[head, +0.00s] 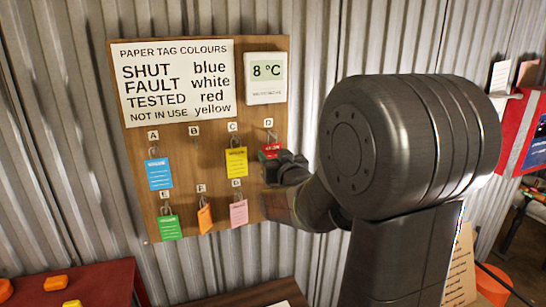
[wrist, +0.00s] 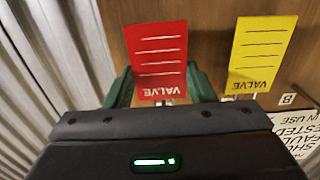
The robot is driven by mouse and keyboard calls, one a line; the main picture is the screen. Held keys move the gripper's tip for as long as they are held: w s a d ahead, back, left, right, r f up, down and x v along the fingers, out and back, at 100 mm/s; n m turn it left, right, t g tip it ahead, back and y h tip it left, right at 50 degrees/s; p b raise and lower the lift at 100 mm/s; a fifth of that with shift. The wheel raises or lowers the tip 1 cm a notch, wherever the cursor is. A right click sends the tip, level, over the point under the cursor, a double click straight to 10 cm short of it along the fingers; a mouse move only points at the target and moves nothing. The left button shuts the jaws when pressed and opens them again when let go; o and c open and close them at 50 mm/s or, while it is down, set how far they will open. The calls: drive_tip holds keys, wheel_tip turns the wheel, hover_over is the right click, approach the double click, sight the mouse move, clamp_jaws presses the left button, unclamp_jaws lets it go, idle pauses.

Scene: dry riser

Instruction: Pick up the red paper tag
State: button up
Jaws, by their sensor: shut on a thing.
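The red paper tag (head: 270,150) is at position D, at the right of the upper row on the wooden board (head: 188,205). My gripper (head: 277,163) is up at the board and shut on the red tag, hiding its lower part in the head view. In the wrist view the red tag (wrist: 158,55) appears upside down, between the green fingers of my gripper (wrist: 160,88). I cannot tell whether its loop is still on the hook.
A yellow tag (head: 236,162) hangs close beside the red one, at C. Blue (head: 159,174), green (head: 169,227), orange (head: 205,218) and pink tags (head: 239,212) hang on other hooks. A colour chart (head: 173,82) and a temperature display (head: 265,78) are above.

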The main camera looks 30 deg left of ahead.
drive_tip(key=shift+r, duration=0.15)
drive_tip(key=shift+r+b, duration=0.4)
drive_tip(key=shift+r, duration=0.2)
drive_tip(key=b+v, duration=0.3)
drive_tip(key=v, duration=1.5)
drive_tip(key=shift+b, duration=0.4)
drive_tip(key=shift+w, duration=0.15)
